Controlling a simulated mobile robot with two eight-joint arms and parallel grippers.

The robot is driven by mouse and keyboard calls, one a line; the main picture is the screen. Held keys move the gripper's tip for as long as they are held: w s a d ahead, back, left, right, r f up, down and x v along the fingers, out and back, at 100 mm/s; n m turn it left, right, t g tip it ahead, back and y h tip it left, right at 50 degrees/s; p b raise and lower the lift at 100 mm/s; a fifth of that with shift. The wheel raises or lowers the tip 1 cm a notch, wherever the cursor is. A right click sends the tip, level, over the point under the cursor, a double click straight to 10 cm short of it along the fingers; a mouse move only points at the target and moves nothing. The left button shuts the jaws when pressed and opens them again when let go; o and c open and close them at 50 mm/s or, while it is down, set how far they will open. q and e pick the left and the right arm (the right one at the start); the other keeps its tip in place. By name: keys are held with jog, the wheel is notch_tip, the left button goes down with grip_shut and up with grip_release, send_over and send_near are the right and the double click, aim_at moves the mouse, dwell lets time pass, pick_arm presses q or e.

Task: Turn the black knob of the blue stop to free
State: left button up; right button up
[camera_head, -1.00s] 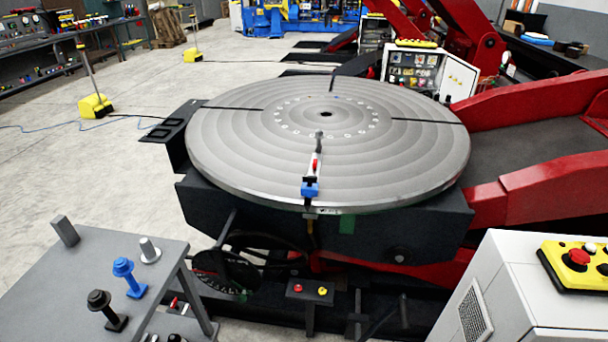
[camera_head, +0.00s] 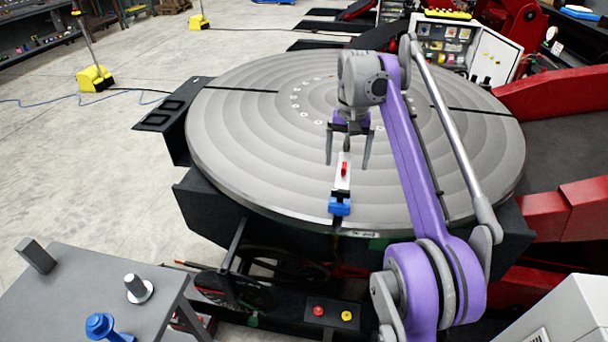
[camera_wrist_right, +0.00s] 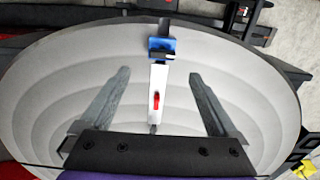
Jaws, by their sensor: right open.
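The blue stop (camera_head: 339,207) sits at the near rim of the round grey turntable (camera_head: 250,165). A white bar with a red lever (camera_head: 344,169) runs from it toward the table's middle. A small dark part, apparently the black knob, shows on the stop in the wrist view (camera_wrist_right: 160,44); its setting is too small to read. My right gripper (camera_head: 348,150) is open and empty above the bar's inner end. In the wrist view its fingers (camera_wrist_right: 159,76) stand apart on either side of the bar, short of the blue stop. My left gripper is out of view.
A grey side table (camera_head: 80,290) at lower left holds a blue-headed post (camera_head: 100,326) and a grey post (camera_head: 138,289). A small box with red and yellow buttons (camera_head: 332,314) stands below the turntable. A white cabinet (camera_head: 560,310) is at lower right.

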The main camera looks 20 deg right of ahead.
aim_at(341, 190)
jog(key=f, duration=0.3)
jog(key=f+b, duration=0.1)
jog(key=f, duration=0.3)
jog(key=f+b, duration=0.1)
jog(key=f, duration=0.2)
jog(key=shift+w+a+f, duration=0.1)
jog(key=shift+w+f, duration=0.2)
jog(key=shift+f, duration=0.05)
jog(key=c, duration=1.4)
